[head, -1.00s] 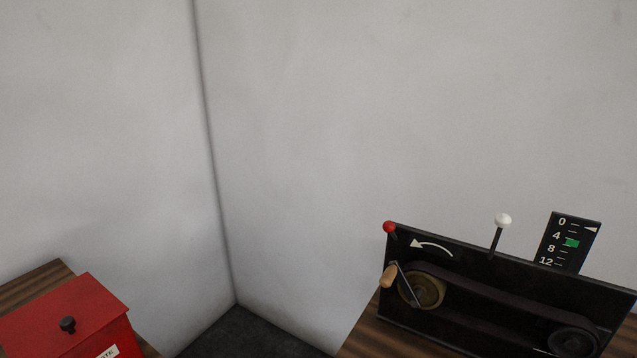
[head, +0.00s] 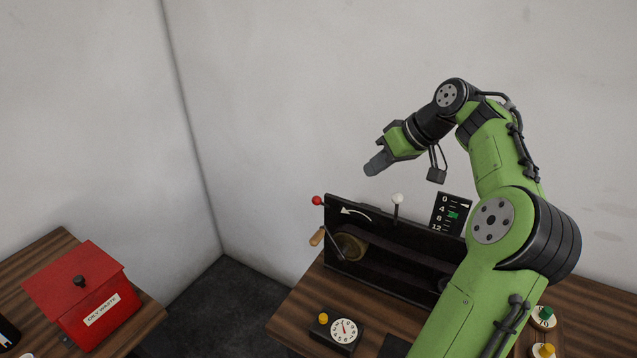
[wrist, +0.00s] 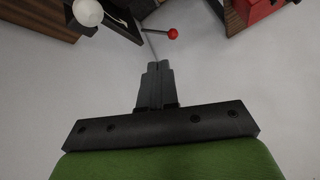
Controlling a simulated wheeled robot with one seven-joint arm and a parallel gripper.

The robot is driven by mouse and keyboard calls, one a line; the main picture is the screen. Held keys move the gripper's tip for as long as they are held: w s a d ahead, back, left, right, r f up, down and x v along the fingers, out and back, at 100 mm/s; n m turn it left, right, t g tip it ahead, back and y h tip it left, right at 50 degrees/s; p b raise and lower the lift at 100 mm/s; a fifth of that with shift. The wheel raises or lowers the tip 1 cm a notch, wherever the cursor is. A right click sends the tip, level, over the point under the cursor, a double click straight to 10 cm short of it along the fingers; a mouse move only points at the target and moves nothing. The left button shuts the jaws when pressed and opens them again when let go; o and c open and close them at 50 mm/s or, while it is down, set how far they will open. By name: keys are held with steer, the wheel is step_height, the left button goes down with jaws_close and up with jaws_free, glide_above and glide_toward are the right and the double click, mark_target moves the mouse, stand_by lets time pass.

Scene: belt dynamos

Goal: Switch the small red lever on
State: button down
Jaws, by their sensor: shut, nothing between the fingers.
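The small red lever (head: 317,201) has a red ball knob and stands at the left end of the black dynamo panel (head: 400,235). In the wrist view its red ball (wrist: 173,33) sits on a thin rod, just beyond my fingertips and a little right. My gripper (head: 374,168) is shut and empty, above and to the right of the red lever in the head view. The fingers also show together in the wrist view (wrist: 155,72). They appear apart from the lever.
A white-knobbed lever (head: 397,199) stands on the panel, near my gripper; its knob fills the wrist view's upper left (wrist: 88,12). A crank with a wooden handle (head: 317,237) sticks out below the red lever. A dial box (head: 344,331) is in front. A red waste box (head: 85,290) stands left.

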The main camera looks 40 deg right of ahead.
steer(key=b, duration=0.2)
glide_toward(322, 204)
steer(key=w+a+f, duration=0.2)
steer(key=shift+w+a+f, duration=0.15)
steer(key=shift+w+f, duration=0.15)
steer(key=shift+a+f+b, duration=0.6)
steer(key=shift+f+b, duration=0.1)
steer(key=shift+b, duration=0.25)
steer(key=shift+s+a, duration=0.1)
steer(key=shift+a, duration=0.1)
